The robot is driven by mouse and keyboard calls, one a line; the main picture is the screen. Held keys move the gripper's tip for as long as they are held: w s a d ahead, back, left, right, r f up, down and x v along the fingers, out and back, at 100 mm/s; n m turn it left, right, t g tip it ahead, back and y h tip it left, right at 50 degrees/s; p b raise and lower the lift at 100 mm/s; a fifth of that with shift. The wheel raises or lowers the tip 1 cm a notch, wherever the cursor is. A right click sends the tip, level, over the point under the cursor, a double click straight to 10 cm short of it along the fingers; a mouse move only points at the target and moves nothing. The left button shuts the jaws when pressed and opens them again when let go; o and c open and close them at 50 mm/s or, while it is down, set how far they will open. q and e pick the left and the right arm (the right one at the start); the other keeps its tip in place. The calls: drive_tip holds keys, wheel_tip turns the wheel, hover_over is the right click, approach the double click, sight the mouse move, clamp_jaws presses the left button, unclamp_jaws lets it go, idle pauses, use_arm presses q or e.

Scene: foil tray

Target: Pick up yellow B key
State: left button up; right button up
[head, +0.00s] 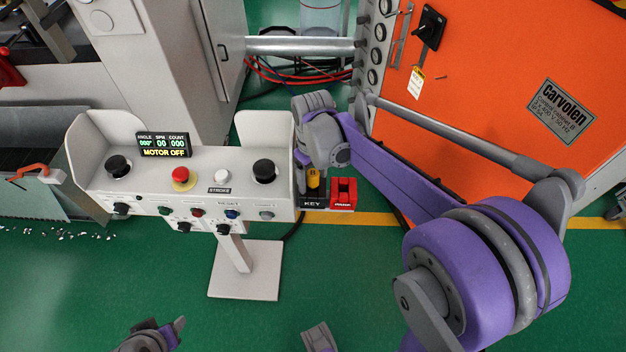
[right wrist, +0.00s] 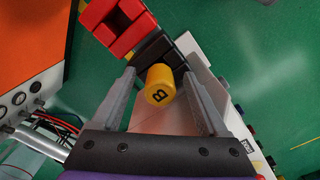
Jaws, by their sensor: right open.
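The yellow B key (head: 313,178) stands in a dark holder marked KEY (head: 312,201) at the right end of the control panel. In the right wrist view the key (right wrist: 160,84) shows a black letter B on its yellow top. My right gripper (right wrist: 165,82) is open, with one finger on each side of the key and visible gaps to it. In the head view the right gripper (head: 306,180) is over the holder and partly hides it. Parts at the bottom edge of the head view may be my left gripper, but its jaws are not clear.
A red block (head: 342,194) sits right beside the key holder. The grey control panel (head: 212,158) with knobs and buttons stands to the left. An orange machine (head: 500,70) fills the upper right. Green floor (head: 120,280) is open below.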

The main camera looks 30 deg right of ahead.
clamp_jaws()
drive_tip(key=shift+r, duration=0.15)
wheel_tip(320, 180, up, 9)
drive_tip(key=shift+r+p, duration=0.2)
drive_tip(key=shift+p, duration=0.4)
drive_tip(key=shift+r+p, duration=0.3)
drive_tip(key=shift+r, duration=0.35)
wheel_tip(320, 180, up, 5)
drive_tip(key=p, duration=0.3)
drive_tip(key=shift+f, duration=0.2)
drive_tip(key=shift+f, duration=0.1)
